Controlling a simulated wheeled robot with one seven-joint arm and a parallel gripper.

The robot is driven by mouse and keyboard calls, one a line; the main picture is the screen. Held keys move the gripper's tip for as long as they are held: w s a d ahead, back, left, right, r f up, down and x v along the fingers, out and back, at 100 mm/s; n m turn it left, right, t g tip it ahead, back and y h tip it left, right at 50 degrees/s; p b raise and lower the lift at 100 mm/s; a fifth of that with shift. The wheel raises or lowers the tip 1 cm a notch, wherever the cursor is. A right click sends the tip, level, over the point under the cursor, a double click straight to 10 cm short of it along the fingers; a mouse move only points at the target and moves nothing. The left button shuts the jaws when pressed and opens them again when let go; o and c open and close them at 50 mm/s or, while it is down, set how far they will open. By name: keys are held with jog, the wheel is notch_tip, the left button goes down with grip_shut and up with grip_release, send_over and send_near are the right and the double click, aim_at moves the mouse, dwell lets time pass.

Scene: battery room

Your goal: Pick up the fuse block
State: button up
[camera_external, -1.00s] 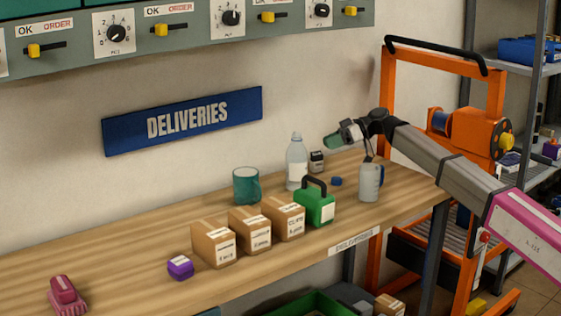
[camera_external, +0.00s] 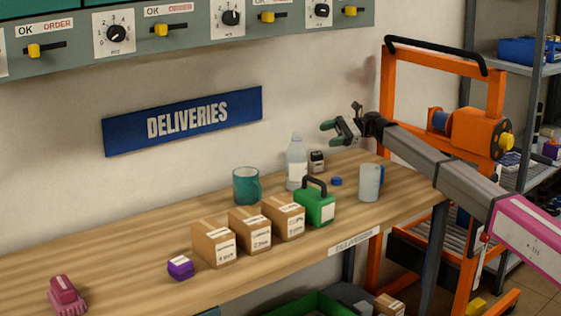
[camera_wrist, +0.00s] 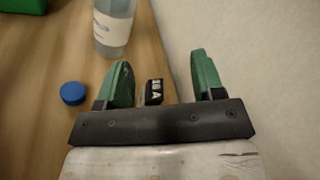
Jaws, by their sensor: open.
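The fuse block (camera_external: 317,162) is a small dark block with a pale side, standing on the wooden bench near the wall, right of the clear bottle. In the wrist view the block (camera_wrist: 154,92) shows a dark face marked "16 A", between the green fingers and nearer the left one; its lower part is hidden by my gripper. My gripper (camera_external: 332,132) is open and empty, above and slightly right of the block in the outside view. Its two green fingers are spread apart in the wrist view (camera_wrist: 161,78).
The clear bottle (camera_external: 297,165) stands close left of the block. A blue cap (camera_external: 336,181) lies in front. A pale cup-like container (camera_external: 369,184), green case (camera_external: 318,207), teal mug (camera_external: 246,186) and cartons (camera_external: 250,229) share the bench (camera_external: 120,250). The wall is close behind.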

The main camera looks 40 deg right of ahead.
jog(key=w+d+m+y, duration=0.1)
jog(key=w+d+m, duration=0.1)
jog(key=m, duration=0.4)
send_near(312, 158)
jog(key=a, duration=0.1)
jog(key=w+a, duration=0.1)
jog(key=a, duration=0.1)
jog(key=shift+g, duration=0.4)
jog(key=a, duration=0.3)
jog(key=w+a, duration=0.1)
jog(key=a, duration=0.2)
jog(key=shift+w+a, duration=0.2)
jog(key=shift+a, duration=0.05)
jog(key=c, duration=1)
